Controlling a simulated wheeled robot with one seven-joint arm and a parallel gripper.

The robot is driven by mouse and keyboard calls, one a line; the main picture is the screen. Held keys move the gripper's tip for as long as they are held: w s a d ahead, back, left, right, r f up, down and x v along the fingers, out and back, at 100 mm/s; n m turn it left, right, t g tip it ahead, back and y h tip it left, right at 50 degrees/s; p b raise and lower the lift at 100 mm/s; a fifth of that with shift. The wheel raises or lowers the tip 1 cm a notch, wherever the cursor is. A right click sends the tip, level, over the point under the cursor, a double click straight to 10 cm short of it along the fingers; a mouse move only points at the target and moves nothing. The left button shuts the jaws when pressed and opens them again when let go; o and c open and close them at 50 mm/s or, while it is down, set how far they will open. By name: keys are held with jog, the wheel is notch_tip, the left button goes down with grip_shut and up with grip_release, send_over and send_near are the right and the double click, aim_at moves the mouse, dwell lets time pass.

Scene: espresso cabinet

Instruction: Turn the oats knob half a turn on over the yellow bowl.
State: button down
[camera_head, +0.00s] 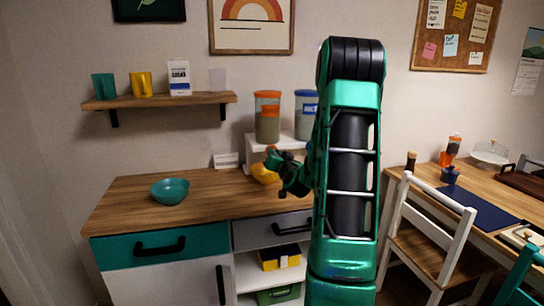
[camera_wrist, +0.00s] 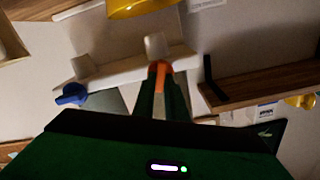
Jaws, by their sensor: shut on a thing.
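An orange-lidded dispenser (camera_head: 267,118) and a blue-lidded dispenser (camera_head: 305,120) stand on a white stand at the back of the cabinet. I cannot read which one is oats. The yellow bowl (camera_head: 263,175) sits below the orange-lidded one, partly hidden by my gripper (camera_head: 276,160). In the wrist view the picture is upside down, and my gripper (camera_wrist: 161,82) is shut on the orange knob (camera_wrist: 162,67). The blue knob (camera_wrist: 71,95) is apart to the left there. The yellow bowl (camera_wrist: 140,8) shows at that view's top edge.
A teal bowl (camera_head: 170,191) stands on the wooden cabinet top (camera_head: 125,205) at left, with bare wood around it. A small card (camera_head: 227,160) stands at the back. A wall shelf (camera_head: 160,100) holds cups. A white chair (camera_head: 425,230) and a table are at right.

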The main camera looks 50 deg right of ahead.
jog(key=shift+w+a+f+m, duration=0.1)
jog(key=shift+f+m, duration=0.05)
jog(key=shift+m, duration=3.1)
jog(key=shift+f+m, duration=0.1)
jog(key=shift+m, duration=3.15)
jog(key=c, duration=1.8)
grip_release()
